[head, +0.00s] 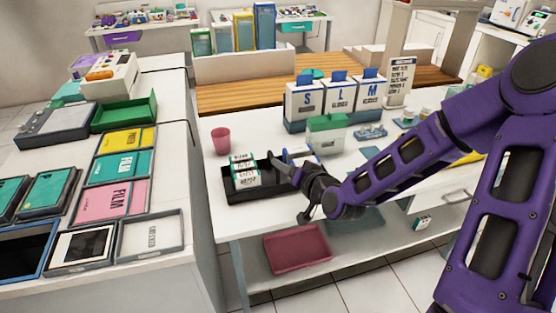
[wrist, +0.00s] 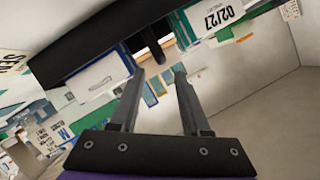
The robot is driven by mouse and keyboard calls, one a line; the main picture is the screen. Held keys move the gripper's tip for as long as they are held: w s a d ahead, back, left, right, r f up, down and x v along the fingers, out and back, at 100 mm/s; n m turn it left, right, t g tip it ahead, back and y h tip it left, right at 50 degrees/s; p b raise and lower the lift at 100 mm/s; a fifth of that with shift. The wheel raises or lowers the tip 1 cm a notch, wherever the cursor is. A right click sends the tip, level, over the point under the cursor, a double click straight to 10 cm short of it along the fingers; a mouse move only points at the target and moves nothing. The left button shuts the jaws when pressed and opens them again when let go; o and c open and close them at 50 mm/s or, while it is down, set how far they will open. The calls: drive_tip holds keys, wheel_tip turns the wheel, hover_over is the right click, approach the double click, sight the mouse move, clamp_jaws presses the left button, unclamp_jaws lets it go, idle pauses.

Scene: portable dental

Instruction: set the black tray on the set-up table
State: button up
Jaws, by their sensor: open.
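The black tray (head: 262,196) sits on the white table near its front left edge. It holds small white-and-green printed boxes (head: 244,170). My gripper (head: 279,161) is at the tray's right end, its fingers over or beside that end; the arm hides part of it. In the wrist view my gripper (wrist: 158,68) is open, with a clear gap between its two grey fingers. A long black edge (wrist: 85,62), seemingly the tray's, crosses just beyond the fingertips. I cannot tell whether the fingers touch it.
A pink cup (head: 221,141) stands behind the tray. Boxes marked S, L and M (head: 340,98) and a green box (head: 327,134) stand farther back. A red tray (head: 297,249) is on the lower shelf. The left counter (head: 185,180) carries several labelled trays.

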drive_tip(key=p+v, duration=0.1)
drive_tip(key=v, duration=0.5)
drive_tip(key=shift+d, duration=0.1)
